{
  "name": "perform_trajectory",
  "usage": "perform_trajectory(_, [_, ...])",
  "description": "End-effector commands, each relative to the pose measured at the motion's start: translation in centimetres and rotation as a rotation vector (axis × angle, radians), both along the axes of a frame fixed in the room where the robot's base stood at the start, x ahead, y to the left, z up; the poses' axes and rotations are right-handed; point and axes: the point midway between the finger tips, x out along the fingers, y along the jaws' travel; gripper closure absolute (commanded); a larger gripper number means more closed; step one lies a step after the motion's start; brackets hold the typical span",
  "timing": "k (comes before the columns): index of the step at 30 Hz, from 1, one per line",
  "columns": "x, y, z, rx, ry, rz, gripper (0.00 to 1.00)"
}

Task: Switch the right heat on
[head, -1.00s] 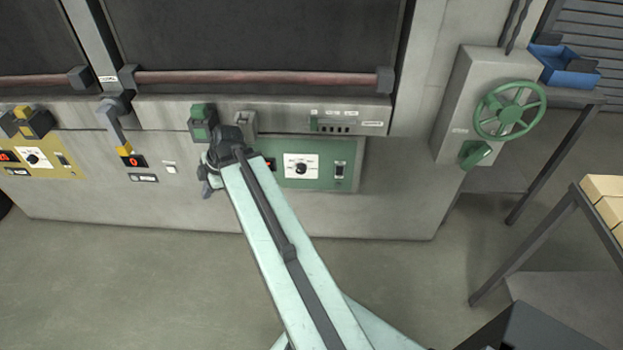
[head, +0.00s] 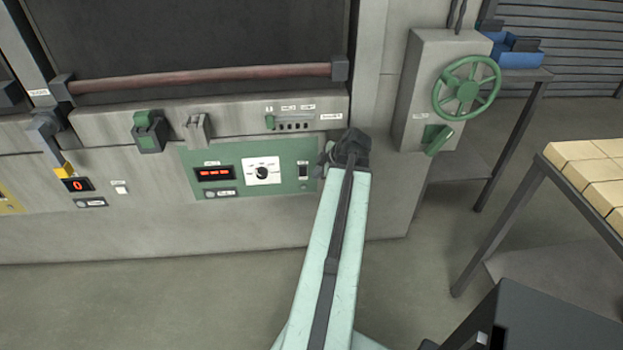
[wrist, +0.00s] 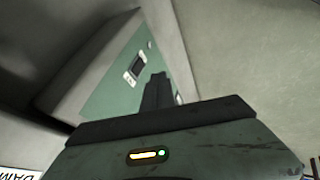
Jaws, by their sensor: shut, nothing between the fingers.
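The green control panel (head: 236,183) is set in the front of the grey machine. It carries a red-lit display (head: 214,173), a black dial on a white plate (head: 262,171) and a small dark rocker switch (head: 303,171) at its right end. My gripper (head: 326,158) is just right of the switch, at the panel's right edge, shut and empty. In the wrist view its closed dark fingers (wrist: 156,92) point toward the green panel (wrist: 112,88), with the switch (wrist: 136,68) up and left of the tips. Contact with the switch does not show, and its position is too small to read.
A green handwheel (head: 467,88) and green lever (head: 438,139) are on a box to the right. A table with pale blocks (head: 590,170) stands at the far right. A green-capped block (head: 149,131) and grey bracket (head: 197,131) stick out above the panel.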

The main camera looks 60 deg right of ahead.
Motion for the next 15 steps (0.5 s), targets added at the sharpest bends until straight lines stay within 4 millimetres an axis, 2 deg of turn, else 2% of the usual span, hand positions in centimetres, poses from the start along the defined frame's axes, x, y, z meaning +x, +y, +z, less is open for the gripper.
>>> perform_trajectory(1, [0.6,-0.3,-1.7,-0.001,-0.001,0.002,1.00])
perform_trajectory(10, [4.4,-1.2,-7.3,0.000,0.001,0.004,1.00])
perform_trajectory(11, [4.7,-1.3,-7.8,-0.001,0.000,0.003,1.00])
perform_trajectory(15, [6.1,-3.3,-7.3,-0.001,0.001,0.003,1.00])
